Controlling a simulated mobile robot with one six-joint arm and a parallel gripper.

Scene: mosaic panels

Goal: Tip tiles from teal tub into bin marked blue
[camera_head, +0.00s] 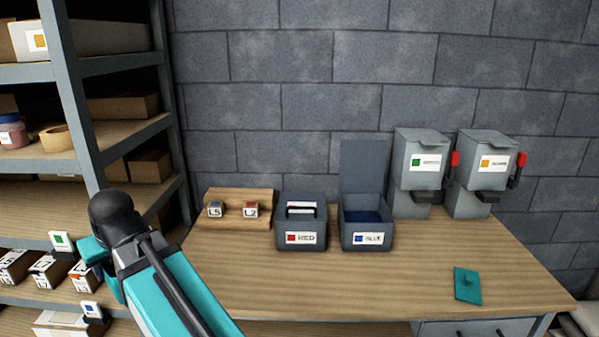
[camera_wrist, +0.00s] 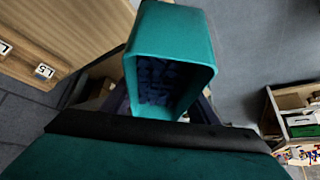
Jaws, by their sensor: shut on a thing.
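The teal tub (camera_wrist: 203,48) is in my gripper (camera_wrist: 163,108) in the wrist view, with dark blue tiles inside it. The gripper is shut on the tub; its fingers are mostly hidden behind it. In the head view my arm is at the left, in front of the shelf, and hides most of the gripper and tub. The bin marked blue (camera_head: 351,240) stands on the table with its lid (camera_head: 364,165) raised against the wall and blue inside. It is well to the right of my arm. A teal lid (camera_head: 467,287) lies on the table at the right.
A bin marked red (camera_head: 284,241) stands just left of the blue bin. A wooden board (camera_head: 238,196) with two small labelled blocks is further left. Two grey dispensers with red levers (camera_head: 454,159) stand at the back right. The front of the table (camera_head: 340,285) is clear.

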